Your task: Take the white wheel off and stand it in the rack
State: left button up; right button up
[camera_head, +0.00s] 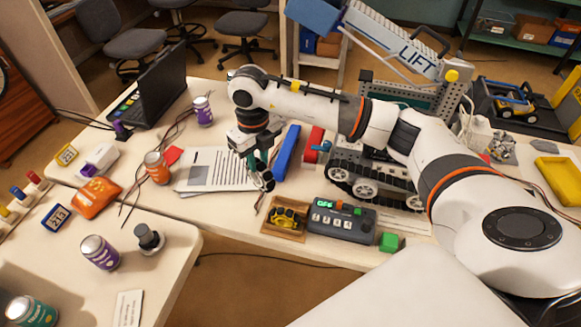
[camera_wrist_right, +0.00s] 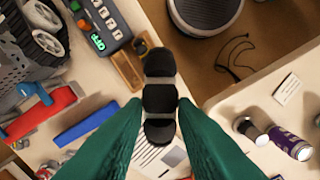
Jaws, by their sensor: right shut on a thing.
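My right gripper (camera_head: 257,163) comes down over the table beside the printed sheets. In the right wrist view its two green fingers (camera_wrist_right: 160,108) are closed on a wheel (camera_wrist_right: 160,62) seen edge-on. Black rounded roller segments with pale bands between them show; I take this for the white wheel. In the head view it shows only as a small dark shape (camera_head: 268,181) below the fingertips, clear of the tracked robot (camera_head: 350,170). I cannot pick out the rack with certainty. My left gripper is not in view.
A blue bar (camera_head: 287,152) and a red block (camera_head: 313,146) lie right of the gripper. A wooden tray (camera_head: 266,231) and a grey keypad box (camera_head: 341,219) are nearer the front edge. A gap separates the left table.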

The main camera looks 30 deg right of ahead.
jog(key=d+f+m+b, duration=0.1)
jog(key=d+f+m, duration=0.3)
jog(key=m, duration=1.1)
jog(key=d+f+m+b, duration=0.1)
jog(key=d+f+m, duration=0.4)
jog(key=f+m, duration=0.5)
jog(key=m, duration=0.4)
jog(key=shift+w+d+f+m, duration=0.2)
jog(key=shift+f+m, duration=0.2)
jog(key=shift+f, duration=0.15)
jog(key=shift+f+b, duration=0.5)
jog(key=shift+f, duration=1.1)
dwell(0.8)
jog(key=o, duration=1.1)
jog(key=shift+c, duration=0.2)
